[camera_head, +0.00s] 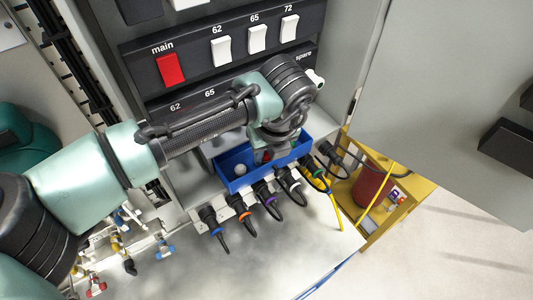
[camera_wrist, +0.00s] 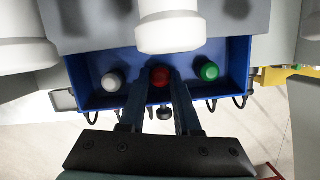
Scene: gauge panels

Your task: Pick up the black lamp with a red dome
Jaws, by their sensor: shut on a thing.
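In the wrist view the lamp with a red dome (camera_wrist: 160,76) sits between the two fingers of my gripper (camera_wrist: 161,84), which is shut on it. Its black body is mostly hidden by the fingers. The lamp is in or just above the blue tray (camera_wrist: 107,60); I cannot tell whether it touches the floor. In the head view a bit of the red dome (camera_head: 266,156) shows below my wrist, over the blue tray (camera_head: 245,181).
A white-domed lamp (camera_wrist: 112,82) lies left of my gripper and a green-domed lamp (camera_wrist: 209,71) right of it, both in the tray. A white cylinder (camera_wrist: 168,30) overhangs the tray. Cable plugs (camera_head: 240,208) line the front. A switch panel (camera_head: 196,61) stands behind.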

